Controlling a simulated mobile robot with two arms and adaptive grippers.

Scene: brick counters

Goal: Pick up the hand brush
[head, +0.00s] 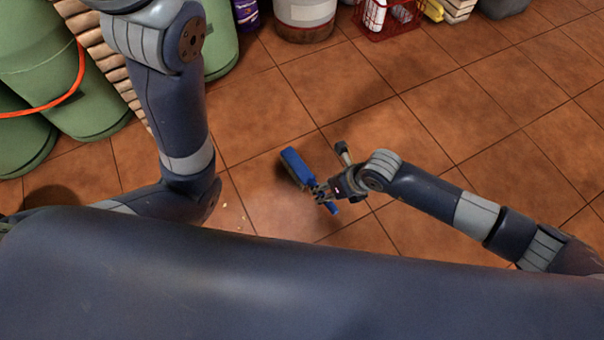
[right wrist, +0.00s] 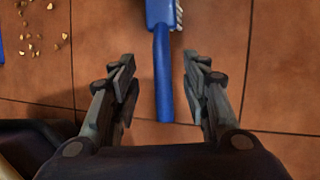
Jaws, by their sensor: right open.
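The blue hand brush (head: 297,166) lies on the tiled floor near the middle of the head view. Its handle points down and right, under my right gripper (head: 322,192). In the right wrist view, the blue brush (right wrist: 163,75) has its handle running down between the fingertips, with white bristles along the right side of its head. My right gripper (right wrist: 159,80) is open, one finger on each side of the handle, with a gap on both sides. My left gripper is not in view; only my left arm shows in the head view.
Crumbs (right wrist: 40,30) lie on the floor left of the brush, with a blue edge (right wrist: 2,45) at the far left. Green bins (head: 60,70), a white bucket (head: 305,18) and a red wire basket (head: 390,18) stand along the back. The floor right of the brush is clear.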

